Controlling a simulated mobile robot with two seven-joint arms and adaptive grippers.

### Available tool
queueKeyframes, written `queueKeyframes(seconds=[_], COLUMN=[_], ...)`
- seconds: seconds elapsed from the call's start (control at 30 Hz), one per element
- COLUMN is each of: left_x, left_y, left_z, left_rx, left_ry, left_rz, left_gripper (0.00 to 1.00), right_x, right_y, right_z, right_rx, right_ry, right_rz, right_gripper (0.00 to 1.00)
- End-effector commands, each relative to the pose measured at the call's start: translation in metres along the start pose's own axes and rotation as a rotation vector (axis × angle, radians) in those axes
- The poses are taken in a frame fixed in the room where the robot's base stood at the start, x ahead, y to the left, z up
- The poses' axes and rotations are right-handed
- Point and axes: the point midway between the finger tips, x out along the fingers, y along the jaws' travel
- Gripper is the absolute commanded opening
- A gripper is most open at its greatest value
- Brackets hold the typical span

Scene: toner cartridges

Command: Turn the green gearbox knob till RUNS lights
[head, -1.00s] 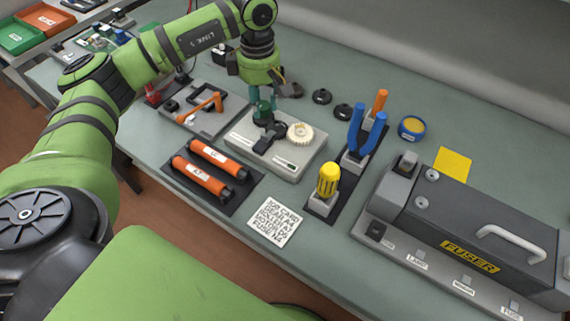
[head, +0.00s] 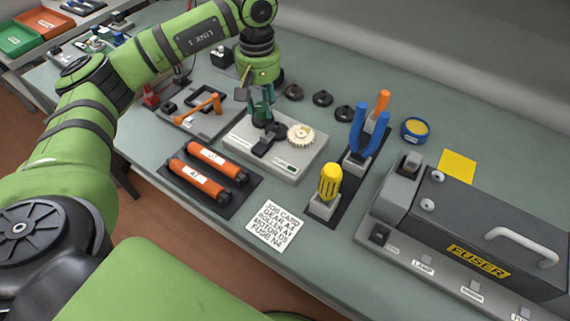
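The gearbox is a light grey box (head: 290,175) on the bench, with a cream gear (head: 300,136) and a black crank-shaped part (head: 268,142) on top. A small window with a green patch (head: 291,168) is on its front edge; its lettering is too small to read, and I cannot tell if it is lit. The dark green knob (head: 262,116) stands at the box's back left. My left gripper (head: 262,104) points down over the knob with its fingers around it and appears closed on it, hiding much of it. My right gripper is out of view.
Orange rollers (head: 205,172) lie on a dark mat at the left front. A yellow-handled tool (head: 330,182) and blue-handled pliers (head: 362,135) stand to the right. The dark fuser unit (head: 470,230) fills the right. A printed card (head: 275,226) lies in front.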

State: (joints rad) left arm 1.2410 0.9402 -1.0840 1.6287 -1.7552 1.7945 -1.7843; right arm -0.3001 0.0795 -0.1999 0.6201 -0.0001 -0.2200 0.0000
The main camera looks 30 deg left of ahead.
Motion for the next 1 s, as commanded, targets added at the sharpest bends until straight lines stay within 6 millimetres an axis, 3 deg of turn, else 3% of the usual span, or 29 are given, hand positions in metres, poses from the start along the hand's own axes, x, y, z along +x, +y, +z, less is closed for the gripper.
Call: queueKeyframes(seconds=[0.03,0.07,0.57,1.0], left_x=[0.0010,0.0009,0.0000,-0.0002], left_y=[0.0000,0.0000,0.0001,0.0001], left_z=[0.0004,0.0004,0.0001,0.0002], left_rx=[0.000,0.000,-0.023,-0.579], left_ry=[-0.002,-0.001,-0.001,-0.001], left_rz=[-0.001,-0.001,0.000,-0.001], left_gripper=[0.51,0.59,0.59,0.59], right_x=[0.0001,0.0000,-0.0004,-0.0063], right_y=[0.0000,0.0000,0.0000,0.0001], right_z=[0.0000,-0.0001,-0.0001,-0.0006], right_rx=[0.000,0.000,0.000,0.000], right_ry=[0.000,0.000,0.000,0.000], right_rz=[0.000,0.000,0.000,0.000], right_gripper=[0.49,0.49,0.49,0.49])
